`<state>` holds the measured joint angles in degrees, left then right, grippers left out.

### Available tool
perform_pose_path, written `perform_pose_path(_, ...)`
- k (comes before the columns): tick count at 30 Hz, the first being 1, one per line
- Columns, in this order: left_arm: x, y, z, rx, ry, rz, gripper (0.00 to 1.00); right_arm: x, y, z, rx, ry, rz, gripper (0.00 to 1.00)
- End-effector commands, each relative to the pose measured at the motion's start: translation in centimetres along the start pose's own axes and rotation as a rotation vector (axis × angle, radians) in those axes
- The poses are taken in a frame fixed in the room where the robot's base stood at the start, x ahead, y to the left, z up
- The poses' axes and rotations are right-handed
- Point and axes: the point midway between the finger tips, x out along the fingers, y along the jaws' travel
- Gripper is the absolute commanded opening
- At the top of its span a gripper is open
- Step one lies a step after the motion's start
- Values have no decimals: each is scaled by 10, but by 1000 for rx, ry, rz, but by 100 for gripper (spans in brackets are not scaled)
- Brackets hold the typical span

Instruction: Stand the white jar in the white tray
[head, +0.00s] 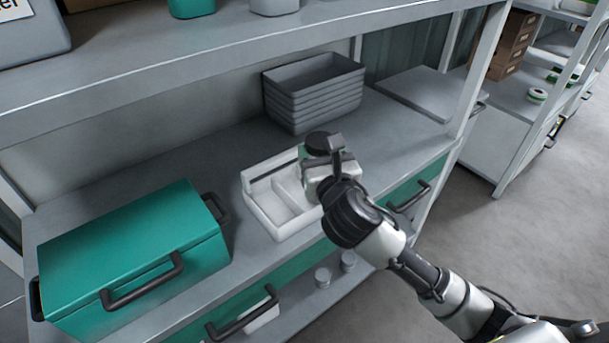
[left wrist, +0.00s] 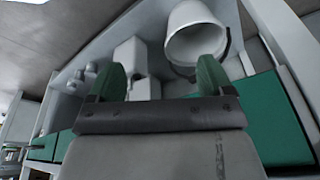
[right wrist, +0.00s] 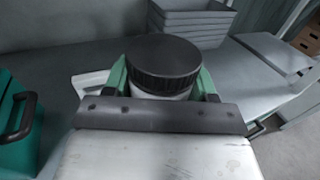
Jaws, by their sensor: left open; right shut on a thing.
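The white jar has a wide black ribbed lid (right wrist: 165,62); its white body shows just below the lid in the right wrist view. My right gripper (head: 314,152) is shut on the jar, with a green finger on each side of it. The jar looks upright, at the right end of the white tray (head: 262,216). My gripper hides the jar's base, so I cannot tell whether it touches the tray floor. The tray has dividers, and its left part looks empty. My left gripper (left wrist: 160,78) is open and empty, away from the tray and outside the head view.
A teal case (head: 130,250) with dark handles stands left of the tray. Stacked grey bins (head: 314,90) stand behind it. An upper shelf (head: 200,60) runs overhead. Small jars (head: 335,270) sit on the lower level. The left wrist view shows a white bucket (left wrist: 196,38).

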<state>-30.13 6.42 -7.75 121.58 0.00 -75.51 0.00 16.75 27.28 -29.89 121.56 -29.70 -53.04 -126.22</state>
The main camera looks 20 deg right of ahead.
Motion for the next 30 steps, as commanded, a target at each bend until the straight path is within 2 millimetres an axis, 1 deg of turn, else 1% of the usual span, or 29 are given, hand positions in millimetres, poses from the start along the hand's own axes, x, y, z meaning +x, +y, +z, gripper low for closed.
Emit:
perform_pose_path(1,-8,0,-2,-1,10,-1,81,10,3,-9,2,1,-1,16)
perform_pose_path(6,-44,-2,-5,-3,26,-5,81,36,11,-24,1,-2,-1,16)
perform_pose_path(9,-59,-2,-5,-4,32,-6,81,45,13,-29,0,-1,-1,16)
perform_pose_path(12,-67,-2,-4,-4,34,-6,81,50,15,-31,0,-1,-1,16)
perform_pose_path(14,-68,-2,-4,-4,34,-6,81,51,15,-33,0,-1,-1,16)
perform_pose_path(16,-70,-2,-3,-5,36,-7,81,51,15,-40,1,1,0,16)
perform_pose_path(20,-75,-2,0,-5,44,-8,81,50,15,-60,0,2,-1,16)
perform_pose_path(22,-67,-2,2,-5,41,-8,81,50,15,-71,1,3,0,16)
perform_pose_path(24,-66,-2,2,-5,42,-8,81,50,15,-74,1,1,-1,16)
perform_pose_path(30,-68,-2,1,-5,42,-8,81,50,15,-71,-1,-1,-1,16)
